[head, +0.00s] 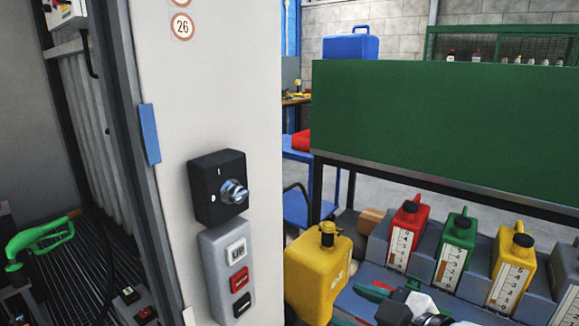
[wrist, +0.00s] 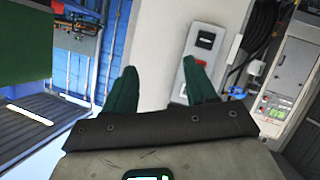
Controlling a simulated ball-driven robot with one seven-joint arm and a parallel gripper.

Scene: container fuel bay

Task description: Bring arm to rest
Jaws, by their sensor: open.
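My gripper (wrist: 163,88) shows in the wrist view with its two dark green fingers spread well apart. It is open and nothing is between the fingers. A pale pillar lies beyond them, and a grey button box (wrist: 203,68) on it appears just beyond the right finger; I cannot tell the distance.
In the head view, the pillar (head: 180,110) carries a black rotary switch (head: 218,187) and the button box (head: 227,272). A green panel (head: 440,115) stands above several jerrycans, including a yellow one (head: 318,275). A green fuel nozzle (head: 40,240) is at left.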

